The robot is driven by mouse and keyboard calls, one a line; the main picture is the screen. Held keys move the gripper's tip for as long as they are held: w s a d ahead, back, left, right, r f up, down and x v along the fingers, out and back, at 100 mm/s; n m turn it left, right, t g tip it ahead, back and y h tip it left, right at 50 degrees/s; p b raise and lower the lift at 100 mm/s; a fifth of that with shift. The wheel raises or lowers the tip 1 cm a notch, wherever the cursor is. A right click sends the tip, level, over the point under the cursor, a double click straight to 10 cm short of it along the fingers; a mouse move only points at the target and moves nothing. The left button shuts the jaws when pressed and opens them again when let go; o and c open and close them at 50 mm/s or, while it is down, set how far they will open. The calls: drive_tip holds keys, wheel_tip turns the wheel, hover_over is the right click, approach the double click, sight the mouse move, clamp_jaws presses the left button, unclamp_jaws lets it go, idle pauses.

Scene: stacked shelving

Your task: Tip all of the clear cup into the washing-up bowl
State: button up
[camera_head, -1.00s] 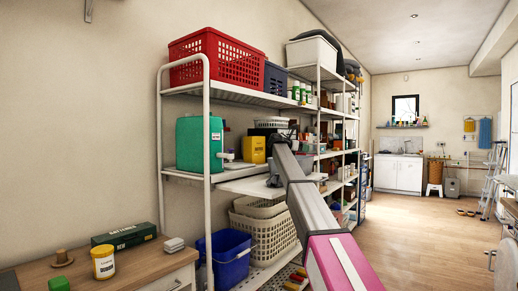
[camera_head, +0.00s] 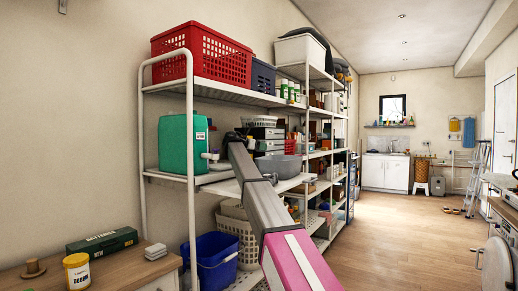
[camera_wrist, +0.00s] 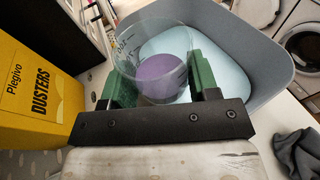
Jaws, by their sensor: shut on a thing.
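The clear cup (camera_wrist: 128,62) has dark marks on its wall and something purple in its lower part. My gripper (camera_wrist: 157,82) is shut on it, one green finger on each side. In the wrist view the washing-up bowl (camera_wrist: 232,34) is grey-blue, large and just beyond the cup, with a pale blue area inside. The cup overlaps the bowl's near side; I cannot tell how far it is over the rim. In the head view the bowl (camera_head: 285,166) stands on the middle shelf, right of my arm. The gripper and cup are hidden there.
A yellow dusters box (camera_wrist: 35,88) stands close left of my gripper. A dark grey cloth (camera_wrist: 298,153) lies at the right. A green container with a tap (camera_head: 184,143) is on the same shelf, left of my arm. The shelf above (camera_head: 230,95) limits height.

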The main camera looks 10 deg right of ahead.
drive_tip(key=shift+d+f+m+g+y, duration=0.3)
drive_tip(key=shift+d+y, duration=0.2)
drive_tip(key=shift+y, duration=0.2)
drive_tip(key=shift+d+f+m+g+y, duration=0.25)
drive_tip(key=shift+d+y, duration=0.25)
drive_tip(key=shift+y, duration=0.2)
drive_tip(key=d+y, duration=0.1)
drive_tip(key=d+f, duration=0.1)
drive_tip(key=d+y, duration=0.1)
drive_tip(key=shift+w+f+m+g+y, duration=0.2)
drive_tip(key=shift+f+m+g+y, duration=0.05)
drive_tip(key=shift+g+y, duration=0.1)
drive_tip(key=shift+w+d+f+m+y, duration=0.1)
drive_tip(key=shift+d+f+m+y, duration=0.2)
drive_tip(key=shift+d+f+y, duration=0.35)
drive_tip(key=shift+a+f, duration=0.1)
drive_tip(key=shift+a, duration=0.05)
drive_tip(key=shift+y, duration=0.3)
